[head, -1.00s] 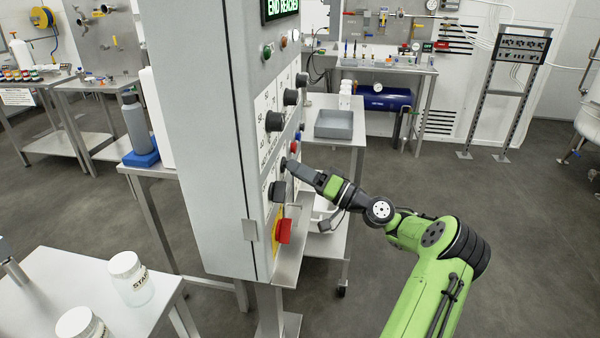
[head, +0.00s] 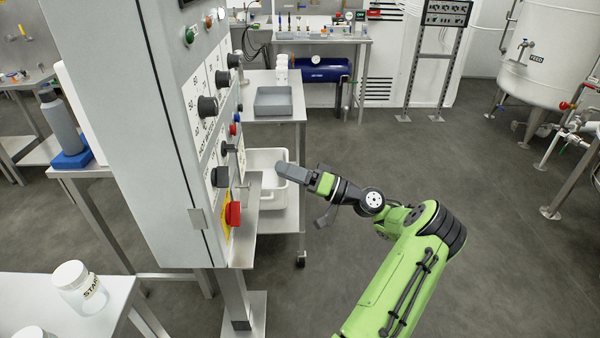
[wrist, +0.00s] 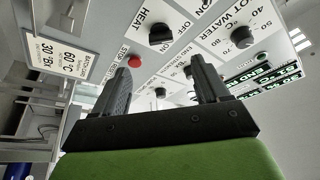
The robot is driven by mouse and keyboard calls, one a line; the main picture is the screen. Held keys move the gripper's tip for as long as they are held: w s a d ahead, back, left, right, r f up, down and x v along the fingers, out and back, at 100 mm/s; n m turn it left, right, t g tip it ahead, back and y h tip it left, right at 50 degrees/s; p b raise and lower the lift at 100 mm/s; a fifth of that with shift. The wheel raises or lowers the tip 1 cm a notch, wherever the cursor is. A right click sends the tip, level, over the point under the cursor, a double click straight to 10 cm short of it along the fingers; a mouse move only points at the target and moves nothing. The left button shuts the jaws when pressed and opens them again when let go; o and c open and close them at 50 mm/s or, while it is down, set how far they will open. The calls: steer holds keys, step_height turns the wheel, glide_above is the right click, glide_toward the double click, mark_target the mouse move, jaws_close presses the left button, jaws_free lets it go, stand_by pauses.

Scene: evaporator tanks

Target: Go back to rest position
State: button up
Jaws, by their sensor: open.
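My gripper (head: 284,172) is at the end of the green arm, to the right of the grey control cabinet (head: 120,120) and apart from its panel in the head view. In the wrist view, my gripper (wrist: 162,88) shows two dark fingers spread apart with nothing between them. Beyond the fingers, the panel carries a black HEAT knob (wrist: 160,34), a HOT WATER knob (wrist: 242,37) and a red button (wrist: 134,61). In the head view the red emergency knob (head: 233,213) sits low on the panel.
A steel cart with a grey tray (head: 273,101) and a white basin (head: 268,160) stands behind the gripper. A table with a jar (head: 80,288) is at lower left. A large tank (head: 540,60) stands at far right. The floor right of my arm is clear.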

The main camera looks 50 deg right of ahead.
steer(key=v, duration=0.4)
steer(key=shift+a, duration=0.1)
stand_by(0.4)
